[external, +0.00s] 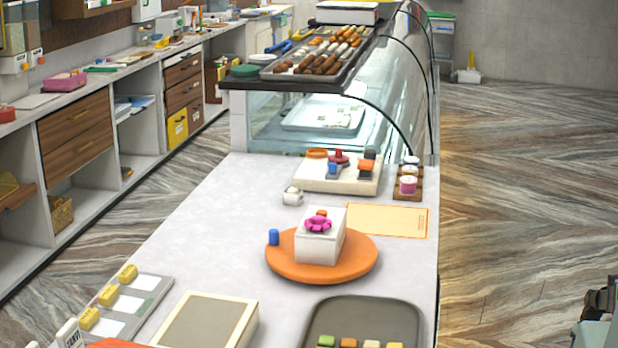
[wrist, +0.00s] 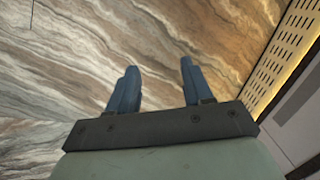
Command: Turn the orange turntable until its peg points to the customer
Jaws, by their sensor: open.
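The orange turntable (external: 322,275) is a flat round disc on the white counter in the external view. A short blue peg (external: 273,237) stands on it near its left edge. A white box (external: 318,248) with a pink flower-shaped top (external: 318,223) sits on the middle of the disc. My gripper (wrist: 157,80) is open and empty in the wrist view, its blue fingers apart over the marbled floor. Part of my arm's end shows at the lower right edge of the external view, well right of the turntable and off the counter. No customer is visible.
An orange-edged sheet (external: 387,220) lies behind the turntable to the right. A grey tray (external: 318,330) with small sweets and a pale framed board (external: 205,320) lie in front. A white block with coloured shapes (external: 338,182) stands behind. Counter left of the disc is clear.

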